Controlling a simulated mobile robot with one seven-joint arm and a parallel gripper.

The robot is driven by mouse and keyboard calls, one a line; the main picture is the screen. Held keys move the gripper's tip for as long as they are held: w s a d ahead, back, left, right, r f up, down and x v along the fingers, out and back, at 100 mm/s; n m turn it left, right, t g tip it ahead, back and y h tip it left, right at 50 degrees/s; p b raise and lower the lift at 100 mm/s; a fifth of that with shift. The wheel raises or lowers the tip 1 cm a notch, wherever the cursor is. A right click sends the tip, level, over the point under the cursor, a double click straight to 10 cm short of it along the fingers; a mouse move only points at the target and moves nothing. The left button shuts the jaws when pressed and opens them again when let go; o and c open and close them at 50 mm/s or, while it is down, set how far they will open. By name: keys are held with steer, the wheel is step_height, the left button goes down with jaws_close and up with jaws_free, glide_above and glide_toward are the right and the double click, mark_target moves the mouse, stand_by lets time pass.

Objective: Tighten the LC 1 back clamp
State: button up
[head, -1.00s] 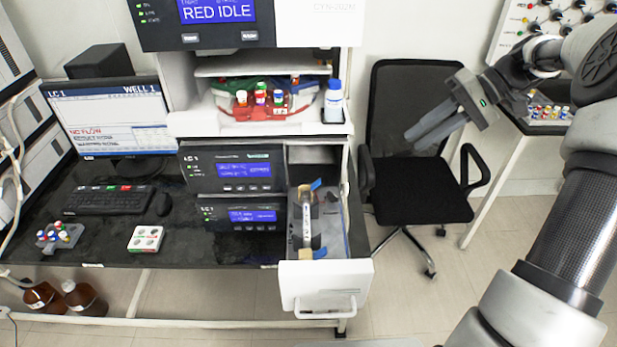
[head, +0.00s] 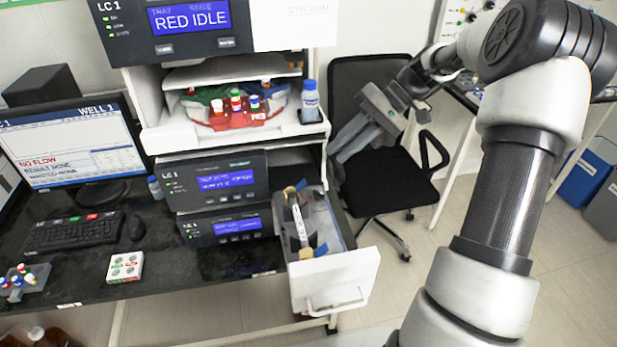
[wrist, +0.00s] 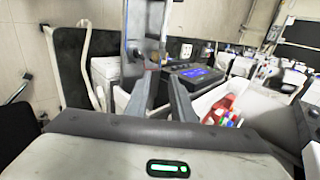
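The LC 1 column drawer (head: 343,273) is pulled out below the two LC 1 modules. A pale column (head: 298,222) lies lengthwise in it between two tan clamps. The back clamp (head: 289,191) has a blue lever (head: 301,185) sticking out to the upper right. The front clamp (head: 305,253) has a blue lever (head: 321,249) also out to the right. My gripper (head: 342,151) is in the air above and right of the drawer's back end, in front of the chair. Its two fingers (wrist: 160,78) are apart with nothing between them. I cannot identify the back clamp in the wrist view.
A red vial tray (head: 240,120) and a blue-capped bottle (head: 310,101) stand on the shelf above the drawer. The black chair (head: 385,190) is right of the drawer. A monitor (head: 75,147), keyboard (head: 75,230) and white vial block (head: 124,267) occupy the left bench.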

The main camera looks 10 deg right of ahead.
glide_toward(296, 191)
steer(key=x, duration=0.5)
steer(key=shift+s+a+r, duration=0.15)
steer(key=shift+r, duration=0.1)
jaws_close()
